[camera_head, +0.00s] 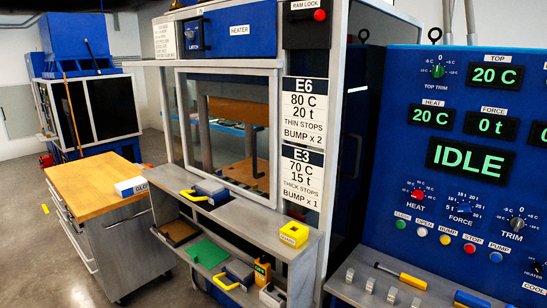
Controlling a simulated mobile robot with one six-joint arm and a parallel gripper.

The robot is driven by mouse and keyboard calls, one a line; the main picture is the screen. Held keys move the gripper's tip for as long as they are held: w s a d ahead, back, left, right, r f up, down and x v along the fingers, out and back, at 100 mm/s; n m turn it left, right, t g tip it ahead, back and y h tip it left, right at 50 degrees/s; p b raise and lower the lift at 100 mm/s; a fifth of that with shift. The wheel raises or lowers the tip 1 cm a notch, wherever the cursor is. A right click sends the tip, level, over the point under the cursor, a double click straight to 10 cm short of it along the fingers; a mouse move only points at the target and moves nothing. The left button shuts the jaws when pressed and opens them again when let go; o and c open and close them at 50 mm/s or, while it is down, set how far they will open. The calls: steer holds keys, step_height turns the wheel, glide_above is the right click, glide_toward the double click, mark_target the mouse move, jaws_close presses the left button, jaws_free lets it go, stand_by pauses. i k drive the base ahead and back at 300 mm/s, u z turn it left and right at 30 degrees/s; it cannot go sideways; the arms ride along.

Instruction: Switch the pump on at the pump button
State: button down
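The pump button (495,257) is a small blue round button at the right end of a row of coloured buttons on the blue control panel (395,155). A small PUMP label sits just above it. The panel's large display (470,159) reads IDLE in green. The force display (491,124) reads 0 t. I cannot tell from the button itself whether it is pressed. My gripper is not in view.
The stop button (469,248) is close on the pump button's left, with bump, open and close buttons beyond. A grey shelf (352,290) below holds a yellow-handled tool (402,275). A glazed press cabinet stands left; a wooden-topped cart (95,185) stands farther left.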

mark_target(495, 258)
steer(key=u, duration=1.45)
steer(key=k, duration=0.1)
steer(key=z, duration=2.75)
